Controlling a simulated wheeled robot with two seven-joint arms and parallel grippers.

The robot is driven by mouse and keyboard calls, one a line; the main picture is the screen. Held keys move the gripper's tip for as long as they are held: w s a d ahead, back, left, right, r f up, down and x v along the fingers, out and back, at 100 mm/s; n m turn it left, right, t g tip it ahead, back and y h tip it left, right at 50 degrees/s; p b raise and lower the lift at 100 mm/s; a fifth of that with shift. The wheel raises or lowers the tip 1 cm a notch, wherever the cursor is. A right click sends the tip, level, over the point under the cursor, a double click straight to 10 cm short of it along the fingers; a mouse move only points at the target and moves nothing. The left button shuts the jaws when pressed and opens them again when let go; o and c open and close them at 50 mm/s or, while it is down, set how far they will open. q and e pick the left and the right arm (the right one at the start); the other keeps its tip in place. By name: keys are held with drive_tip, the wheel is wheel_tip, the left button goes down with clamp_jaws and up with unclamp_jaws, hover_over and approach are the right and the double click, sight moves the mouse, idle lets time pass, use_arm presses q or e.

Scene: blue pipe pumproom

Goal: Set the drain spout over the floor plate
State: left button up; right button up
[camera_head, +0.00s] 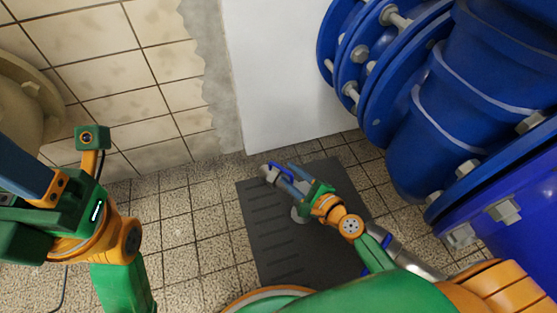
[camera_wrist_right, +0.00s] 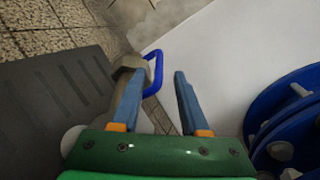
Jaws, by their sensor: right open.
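The dark grey ribbed floor plate (camera_head: 262,240) lies on the tiled floor under my right arm; it also shows in the right wrist view (camera_wrist_right: 50,105). A small grey-beige fitting (camera_head: 268,175) with a blue loop handle (camera_wrist_right: 156,70), seemingly the drain spout, is by the plate's far edge. My right gripper (camera_head: 279,177) is open at it. In the right wrist view the loop shows between the fingertips, and the left finger covers part of the fitting's body. A pale round part (camera_head: 299,215) shows beside the gripper, partly hidden. My left gripper (camera_head: 25,165) is at the left edge, cut off.
Large blue flanged pipes (camera_head: 430,130) with bolts fill the right side. A white panel (camera_head: 275,80) stands behind the plate, beside a tiled wall (camera_head: 130,60). A beige round flange (camera_head: 30,105) is at far left. The floor (camera_head: 185,240) left of the plate is clear.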

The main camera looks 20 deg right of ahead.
sight(285, 172)
drive_tip(key=b+x, duration=0.1)
drive_tip(key=x, duration=0.3)
drive_tip(key=shift+w+a+f, duration=0.1)
drive_tip(key=shift+w+a, duration=0.1)
drive_tip(key=shift+w, duration=0.05)
clamp_jaws()
idle(1.1)
